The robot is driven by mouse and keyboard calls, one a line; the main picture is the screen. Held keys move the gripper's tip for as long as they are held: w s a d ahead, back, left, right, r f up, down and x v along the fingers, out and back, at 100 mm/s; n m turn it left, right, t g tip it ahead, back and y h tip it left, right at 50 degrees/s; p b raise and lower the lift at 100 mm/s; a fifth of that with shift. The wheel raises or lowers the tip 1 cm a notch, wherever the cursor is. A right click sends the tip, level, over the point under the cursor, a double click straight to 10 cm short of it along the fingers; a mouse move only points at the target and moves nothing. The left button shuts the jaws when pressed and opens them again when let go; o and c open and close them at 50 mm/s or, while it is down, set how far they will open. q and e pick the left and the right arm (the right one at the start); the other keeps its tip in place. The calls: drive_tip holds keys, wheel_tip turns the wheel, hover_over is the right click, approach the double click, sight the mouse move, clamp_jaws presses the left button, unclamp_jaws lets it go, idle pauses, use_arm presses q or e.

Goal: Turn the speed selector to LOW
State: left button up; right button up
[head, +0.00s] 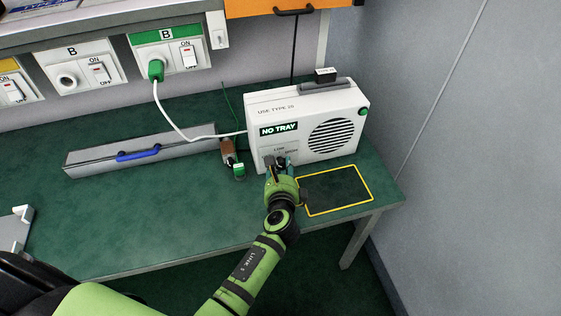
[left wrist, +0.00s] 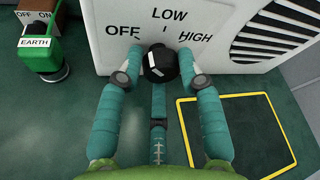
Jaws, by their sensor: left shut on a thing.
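The speed selector is a black knob (left wrist: 160,63) on the front of a white fan unit (head: 270,111), under the labels OFF, LOW and HIGH. My left gripper (head: 279,163) is at the lower front of the unit. In the left wrist view its teal fingers (left wrist: 162,66) are shut on the knob from both sides, with a third finger below. In the head view the gripper largely hides the knob and labels. My right gripper is not in view.
A yellow-outlined area (head: 338,189) on the green bench is empty. A small EARTH switch box (left wrist: 41,50) stands left of the unit. A grey case with a blue handle (head: 138,154) lies farther left. A white cable (head: 177,126) runs from a green plug to the unit.

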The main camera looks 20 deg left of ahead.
use_arm(q)
drive_tip(key=m+p, duration=0.1)
drive_tip(key=m+g+p, duration=0.1)
drive_tip(key=p, duration=0.1)
drive_tip(key=m+y+p, duration=0.1)
drive_tip(key=shift+w+d+r+p, duration=0.15)
drive_tip(key=shift+d+r+p, duration=0.15)
drive_tip(key=shift+r+p, duration=0.05)
drive_tip(key=shift+d+f+m+g+y+p, duration=0.1)
drive_tip(key=shift+f+m+g+y+p, duration=0.05)
drive_tip(key=shift+m+g+y+p, duration=0.65)
drive_tip(key=shift+f+m, duration=0.1)
drive_tip(key=shift+m, duration=0.6)
drive_tip(key=shift+f, duration=0.1)
drive_tip(key=o, duration=1.1)
